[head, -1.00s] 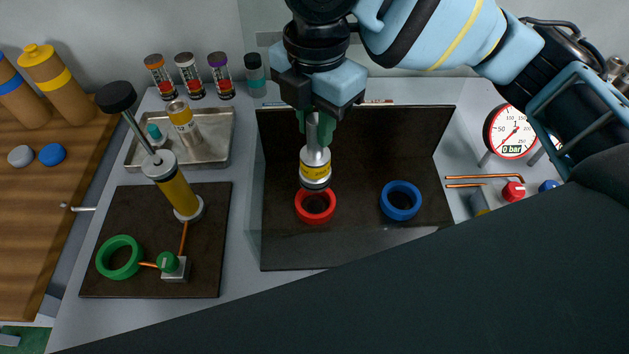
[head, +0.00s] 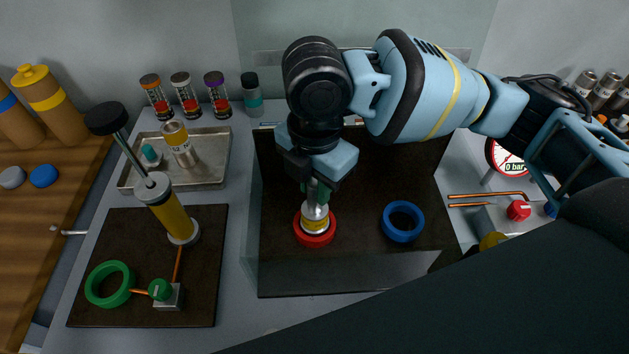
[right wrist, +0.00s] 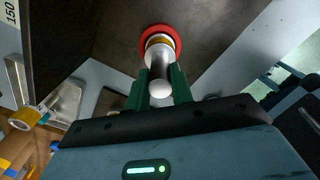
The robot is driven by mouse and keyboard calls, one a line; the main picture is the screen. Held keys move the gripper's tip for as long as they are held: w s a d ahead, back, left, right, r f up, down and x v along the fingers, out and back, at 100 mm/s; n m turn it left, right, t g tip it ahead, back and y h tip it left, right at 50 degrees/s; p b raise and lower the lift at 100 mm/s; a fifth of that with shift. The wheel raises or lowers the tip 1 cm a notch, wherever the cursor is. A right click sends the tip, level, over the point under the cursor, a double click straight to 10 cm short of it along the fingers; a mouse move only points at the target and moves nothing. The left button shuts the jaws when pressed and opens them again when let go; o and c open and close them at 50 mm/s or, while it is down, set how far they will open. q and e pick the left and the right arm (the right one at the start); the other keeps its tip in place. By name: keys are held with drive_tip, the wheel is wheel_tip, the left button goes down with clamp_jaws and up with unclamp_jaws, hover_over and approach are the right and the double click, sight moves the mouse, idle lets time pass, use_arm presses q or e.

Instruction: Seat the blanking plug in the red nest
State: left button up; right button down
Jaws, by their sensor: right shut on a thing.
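The blanking plug (head: 315,216) is a silver cylinder with a yellow band. It stands about upright at the red nest (head: 314,239), its lower end within the ring's outline. I cannot tell how deep it sits. My right gripper (head: 317,192) is above it, with green fingers shut on its upper part. In the right wrist view the plug (right wrist: 159,62) runs from between the green fingers (right wrist: 160,88) to the red ring (right wrist: 171,31). My left gripper is not in view.
A blue nest (head: 402,221) lies to the right of the red one on the dark stand. A metal tray (head: 209,172) at left holds another yellow-banded cylinder (head: 178,140). A hand pump (head: 172,210) and green ring (head: 109,284) stand on a dark mat. A gauge is partly hidden by my arm.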

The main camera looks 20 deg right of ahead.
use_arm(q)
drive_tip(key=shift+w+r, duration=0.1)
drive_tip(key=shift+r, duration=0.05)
use_arm(e)
drive_tip(key=c, duration=1.2)
unclamp_jaws()
drive_tip(key=shift+r, duration=0.3)
wheel_tip(320, 180, up, 10)
drive_tip(key=shift+r+p, duration=0.15)
drive_tip(key=shift+p, duration=0.6)
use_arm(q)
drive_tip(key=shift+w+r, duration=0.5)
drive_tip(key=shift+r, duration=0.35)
use_arm(e)
drive_tip(key=shift+r, duration=0.65)
